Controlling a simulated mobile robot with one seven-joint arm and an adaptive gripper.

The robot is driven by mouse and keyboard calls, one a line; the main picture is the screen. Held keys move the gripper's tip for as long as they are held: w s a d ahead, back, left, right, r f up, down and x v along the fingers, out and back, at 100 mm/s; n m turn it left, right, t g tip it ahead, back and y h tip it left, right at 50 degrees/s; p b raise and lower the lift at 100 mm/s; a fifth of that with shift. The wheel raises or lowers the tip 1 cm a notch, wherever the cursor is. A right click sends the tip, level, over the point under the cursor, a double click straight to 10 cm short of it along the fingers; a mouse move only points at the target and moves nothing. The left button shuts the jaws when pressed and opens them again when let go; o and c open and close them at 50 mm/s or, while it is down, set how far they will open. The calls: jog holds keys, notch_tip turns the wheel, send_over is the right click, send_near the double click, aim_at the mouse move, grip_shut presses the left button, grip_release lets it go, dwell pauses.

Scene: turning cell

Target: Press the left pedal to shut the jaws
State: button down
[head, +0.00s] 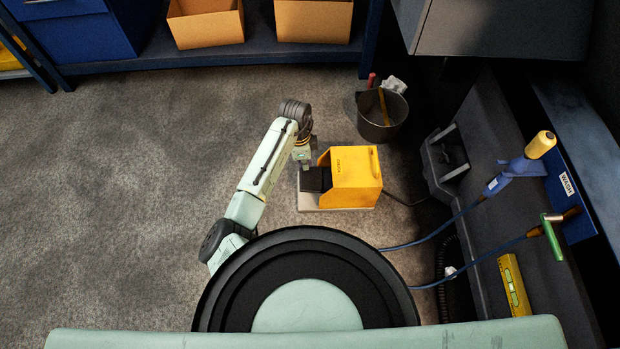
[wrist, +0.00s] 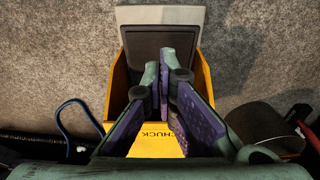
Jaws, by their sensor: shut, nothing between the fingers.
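A yellow foot-pedal housing (head: 355,178) labelled CHUCK stands on a pale base plate on the floor. Its dark pedal (head: 316,180) shows at the housing's open left side. My gripper (head: 303,166) is shut and empty, pointing down above the pedal's left part. In the wrist view the shut fingers (wrist: 163,72) reach in between the yellow side walls (wrist: 118,88), over the dark pedal plate (wrist: 150,40). The fingers hide part of the pedal. I cannot tell whether they touch it. I make out one pedal only; no second one shows.
A dark bucket (head: 382,116) stands just behind the housing. A cable runs from the housing to the dark machine base (head: 480,190) at right. Blue hoses (head: 440,230) hang there. Cardboard boxes (head: 206,22) sit on a blue shelf at the back. The floor (head: 130,180) at left is clear.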

aim_at(307, 178)
jog(key=shift+d+f+b, duration=0.15)
jog(key=shift+f+b, duration=1.25)
jog(key=shift+f, duration=0.15)
jog(key=shift+d+f+b, duration=0.15)
jog(key=shift+f+b, duration=1.25)
jog(key=shift+f, duration=0.1)
jog(key=shift+s+d+f+b, duration=0.1)
jog(key=shift+f+b, duration=0.45)
jog(key=shift+f, duration=0.6)
jog(key=shift+d+f+b, duration=0.1)
jog(key=shift+f+b, duration=0.45)
jog(key=shift+f, duration=0.6)
jog(key=shift+a, duration=0.1)
jog(key=shift+a+r+p, duration=0.25)
jog(key=shift+a+p, duration=0.25)
jog(key=shift+a, duration=0.3)
jog(key=shift+a+r+p, duration=0.2)
jog(key=shift+a+p, duration=0.25)
jog(key=shift+a, duration=0.35)
notch_tip(307, 178, up, 12)
jog(key=a, duration=0.1)
